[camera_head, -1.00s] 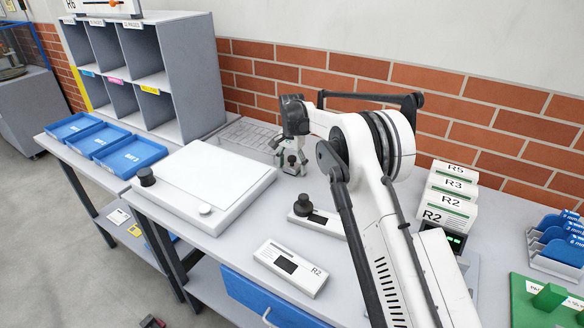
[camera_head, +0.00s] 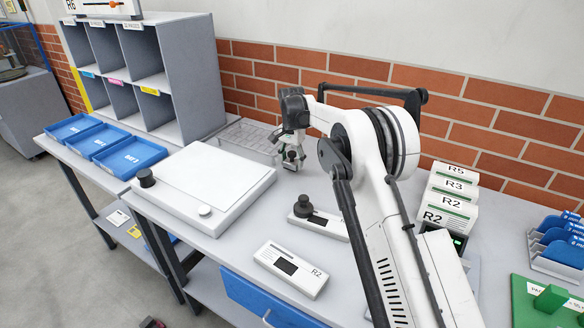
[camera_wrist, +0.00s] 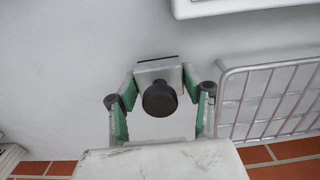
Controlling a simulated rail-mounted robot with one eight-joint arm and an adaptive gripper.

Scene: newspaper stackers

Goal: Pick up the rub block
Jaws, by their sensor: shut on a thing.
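The rub block (camera_wrist: 158,70) is a small pale block with a round black knob on top. In the wrist view it sits between the green-padded fingers of my gripper (camera_wrist: 160,84), which is shut on it. In the head view my gripper (camera_head: 291,155) is over the back of the bench, left of my arm, and the block shows small and partly hidden between the fingers. The gap between the block and the bench top is too small to judge.
A wire rack (camera_wrist: 270,100) stands close beside the gripper, right in the wrist view. A white board (camera_head: 215,180) lies to the left in the head view. A black-knobbed device (camera_head: 326,222) and an R2 box (camera_head: 290,268) lie in front.

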